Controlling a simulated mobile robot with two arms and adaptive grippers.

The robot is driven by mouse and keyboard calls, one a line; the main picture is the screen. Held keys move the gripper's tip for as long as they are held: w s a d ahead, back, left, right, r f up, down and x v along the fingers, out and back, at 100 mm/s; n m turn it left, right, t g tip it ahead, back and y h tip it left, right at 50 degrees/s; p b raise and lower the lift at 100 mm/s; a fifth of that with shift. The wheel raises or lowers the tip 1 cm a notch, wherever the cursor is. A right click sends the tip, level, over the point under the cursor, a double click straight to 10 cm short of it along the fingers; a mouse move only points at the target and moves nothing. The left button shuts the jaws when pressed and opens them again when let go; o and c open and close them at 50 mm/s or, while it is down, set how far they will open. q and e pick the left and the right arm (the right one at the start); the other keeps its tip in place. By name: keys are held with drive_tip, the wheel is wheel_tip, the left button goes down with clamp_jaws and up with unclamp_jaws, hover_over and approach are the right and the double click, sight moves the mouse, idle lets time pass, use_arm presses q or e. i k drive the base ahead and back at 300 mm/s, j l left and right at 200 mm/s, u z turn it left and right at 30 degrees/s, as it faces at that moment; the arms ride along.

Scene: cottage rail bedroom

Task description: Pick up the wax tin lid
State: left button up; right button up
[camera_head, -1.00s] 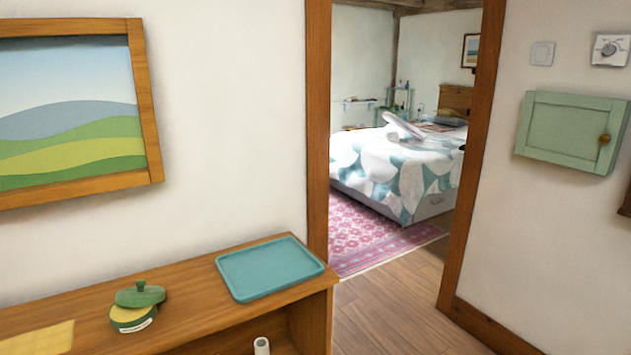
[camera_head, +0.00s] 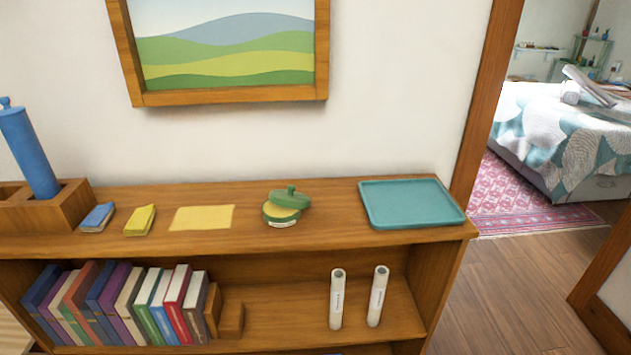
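The wax tin lid (camera_head: 290,197) is green with a small knob on top. It rests tilted and off-centre on the round wax tin (camera_head: 281,221), which shows a yellow inside at the front left and a white label. The tin stands on the wooden shelf top, between a yellow cloth and a teal tray. Neither of my grippers shows in the head view.
The shelf top (camera_head: 330,228) also bears a teal tray (camera_head: 364,207), a flat yellow cloth (camera_head: 203,217), a yellow block (camera_head: 140,219), a blue block (camera_head: 97,217) and a wooden holder (camera_head: 60,213) with a blue cylinder (camera_head: 28,150). Books and two rolls stand below. A doorway opens at right.

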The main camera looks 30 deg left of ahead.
sight(289, 199)
drive_tip(key=l+u, duration=0.15)
drive_tip(key=u, duration=0.25)
drive_tip(key=i+l+u, duration=0.1)
drive_tip(key=u, duration=0.25)
drive_tip(key=l+u, duration=0.25)
drive_tip(key=u, duration=0.15)
